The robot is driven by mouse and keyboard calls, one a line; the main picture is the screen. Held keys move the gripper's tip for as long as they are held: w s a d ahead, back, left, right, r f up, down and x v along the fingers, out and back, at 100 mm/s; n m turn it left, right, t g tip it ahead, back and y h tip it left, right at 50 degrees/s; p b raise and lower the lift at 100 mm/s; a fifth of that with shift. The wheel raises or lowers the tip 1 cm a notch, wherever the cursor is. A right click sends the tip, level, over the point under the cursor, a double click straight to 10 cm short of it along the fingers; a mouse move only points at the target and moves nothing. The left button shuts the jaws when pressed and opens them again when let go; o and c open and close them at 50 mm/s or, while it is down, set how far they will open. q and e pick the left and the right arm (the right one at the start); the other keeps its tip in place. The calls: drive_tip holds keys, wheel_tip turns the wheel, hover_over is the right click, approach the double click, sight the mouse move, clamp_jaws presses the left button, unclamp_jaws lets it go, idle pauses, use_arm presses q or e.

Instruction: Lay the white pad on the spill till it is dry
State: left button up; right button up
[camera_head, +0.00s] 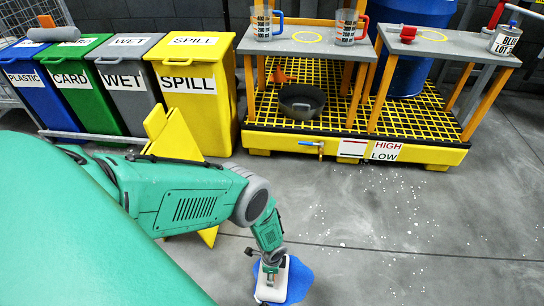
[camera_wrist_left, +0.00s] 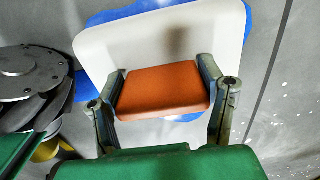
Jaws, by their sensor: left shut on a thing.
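The blue spill (camera_head: 299,280) lies on the grey floor at the bottom of the head view. The white pad (camera_head: 268,293) is over its left part, and blue shows mainly to the right of the pad. In the left wrist view the white pad (camera_wrist_left: 108,48) has an orange block (camera_wrist_left: 160,92) on it, and blue spill (camera_wrist_left: 232,35) shows around its edges. My left gripper (camera_head: 271,266) is directly above the pad, its fingers (camera_wrist_left: 160,80) on either side of the orange block. Contact between pad and floor is hard to tell. My right gripper is not in view.
Yellow (camera_head: 193,95), grey, green and blue bins stand at the back left. A yellow folded sign (camera_head: 160,128) stands partly behind my arm. A yellow grated spill pallet (camera_head: 270,138) with shelves is at the back. White specks dot the open floor at right.

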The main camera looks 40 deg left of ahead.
use_arm(q)
drive_tip(key=o, duration=1.4)
drive_tip(key=shift+r, duration=0.1)
wheel_tip(320, 180, up, 12)
drive_tip(key=p, duration=0.7)
drive_tip(key=s+r+n, duration=0.3)
drive_tip(key=s+r, duration=0.2)
drive_tip(key=r, duration=0.4)
drive_tip(key=s+a+r+n, duration=0.1)
drive_tip(key=s+r+n, duration=0.3)
drive_tip(key=r, duration=0.6)
drive_tip(key=s+r+n, duration=0.4)
drive_tip(key=s+r, duration=0.2)
drive_tip(key=r, duration=0.3)
drive_tip(key=shift+s+a+r+t, duration=0.1)
drive_tip(key=shift+a+r+t, duration=0.25)
drive_tip(key=shift+r+t, duration=0.05)
